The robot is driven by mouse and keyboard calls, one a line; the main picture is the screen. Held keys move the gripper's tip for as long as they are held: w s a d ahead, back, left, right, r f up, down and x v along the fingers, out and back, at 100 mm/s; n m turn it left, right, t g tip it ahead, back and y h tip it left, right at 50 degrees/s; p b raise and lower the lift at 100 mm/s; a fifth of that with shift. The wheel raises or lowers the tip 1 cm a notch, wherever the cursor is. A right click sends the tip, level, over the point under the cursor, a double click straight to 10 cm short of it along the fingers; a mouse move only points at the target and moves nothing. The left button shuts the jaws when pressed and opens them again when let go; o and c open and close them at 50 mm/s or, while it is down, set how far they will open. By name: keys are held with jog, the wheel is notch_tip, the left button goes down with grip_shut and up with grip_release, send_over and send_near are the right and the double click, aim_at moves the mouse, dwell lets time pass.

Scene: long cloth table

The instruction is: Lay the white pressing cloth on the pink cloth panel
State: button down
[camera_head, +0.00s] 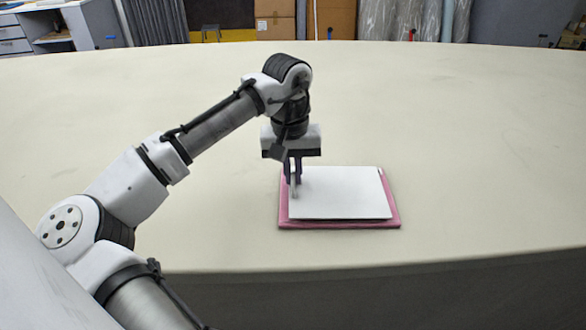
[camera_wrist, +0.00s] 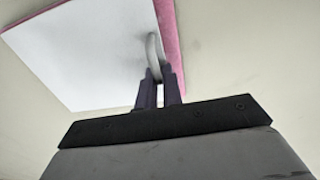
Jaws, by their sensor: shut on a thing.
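The white pressing cloth (camera_head: 345,195) is a flat white rectangle over the pink cloth panel (camera_head: 340,225). Pink shows along its left, front and right sides in the head view. My gripper (camera_head: 295,178) points down at the left part of the white cloth and is shut on it. In the wrist view, a pale curved piece stands at the fingertips (camera_wrist: 157,80), by the edge of the white cloth (camera_wrist: 85,50). A strip of the pink panel (camera_wrist: 172,45) shows beside that edge. Whether the white cloth rests fully on the panel is hard to tell.
The long cream cloth table (camera_head: 470,150) is bare around the panel. Its front edge runs a little in front of the panel. Boxes (camera_head: 275,18) and wrapped rolls (camera_head: 400,20) stand beyond the far edge.

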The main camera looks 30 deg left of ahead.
jog(key=shift+f, duration=0.4)
jog(key=c, duration=1.5)
grip_release()
jog(key=r, duration=1.3)
jog(key=shift+s+a+r, duration=0.15)
jog(key=shift+a+r, duration=0.15)
jog(key=shift+r, duration=0.1)
